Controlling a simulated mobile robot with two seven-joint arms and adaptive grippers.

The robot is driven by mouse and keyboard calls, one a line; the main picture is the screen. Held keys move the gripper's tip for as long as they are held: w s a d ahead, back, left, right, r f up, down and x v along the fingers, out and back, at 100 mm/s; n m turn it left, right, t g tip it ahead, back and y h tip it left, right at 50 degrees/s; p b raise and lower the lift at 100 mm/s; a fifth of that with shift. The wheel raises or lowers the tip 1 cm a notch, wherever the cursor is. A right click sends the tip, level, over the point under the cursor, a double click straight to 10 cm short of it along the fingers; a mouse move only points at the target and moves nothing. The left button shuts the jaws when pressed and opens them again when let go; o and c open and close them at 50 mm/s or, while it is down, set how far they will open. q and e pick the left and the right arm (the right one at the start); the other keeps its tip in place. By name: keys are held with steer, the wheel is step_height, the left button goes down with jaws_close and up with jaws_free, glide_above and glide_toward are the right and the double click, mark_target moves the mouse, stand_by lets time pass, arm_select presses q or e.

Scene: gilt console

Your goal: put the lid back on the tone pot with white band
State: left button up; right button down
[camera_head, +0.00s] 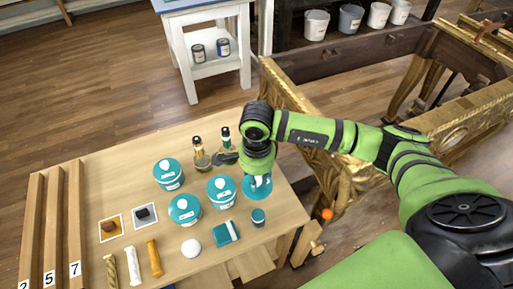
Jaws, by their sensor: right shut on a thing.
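A small dark pot (258,222) with a teal top stands just in front of the gripper. I cannot make out which pot has the white band. My left gripper is not in view.
Two bottles (201,158) stand behind the gripper. A teal block (226,234) and a white round piece (191,249) lie in front. Tubes and swatches lie to the left. The gilt console (350,180) stands close to the right of the table (125,160).

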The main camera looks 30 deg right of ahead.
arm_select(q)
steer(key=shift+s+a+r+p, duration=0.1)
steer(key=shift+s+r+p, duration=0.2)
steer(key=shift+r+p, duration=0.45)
arm_select(e)
steer(key=w+d+r+m, duration=0.1)
steer(key=w+m, duration=0.2)
steer(key=m, duration=0.8)
steer(key=w+d+r+m, duration=0.1)
steer(key=w+d+m, duration=0.1)
steer(key=m, duration=1)
steer(key=shift+w+d+r, duration=0.15)
steer(key=shift+w+d, duration=0.1)
steer(key=shift+w, duration=0.2)
step_height(320, 180, down, 6)
steer(key=b, duration=0.4)
steer(key=shift+r, duration=0.2)
arm_select(q)
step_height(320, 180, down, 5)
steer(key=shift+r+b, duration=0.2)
steer(key=shift+b, duration=0.15)
arm_select(e)
steer(key=shift+f, duration=0.25)
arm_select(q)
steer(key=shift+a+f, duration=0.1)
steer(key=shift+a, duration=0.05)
arm_select(e)
steer(key=shift+f, duration=0.15)
steer(key=c, duration=1)
jaws_free()
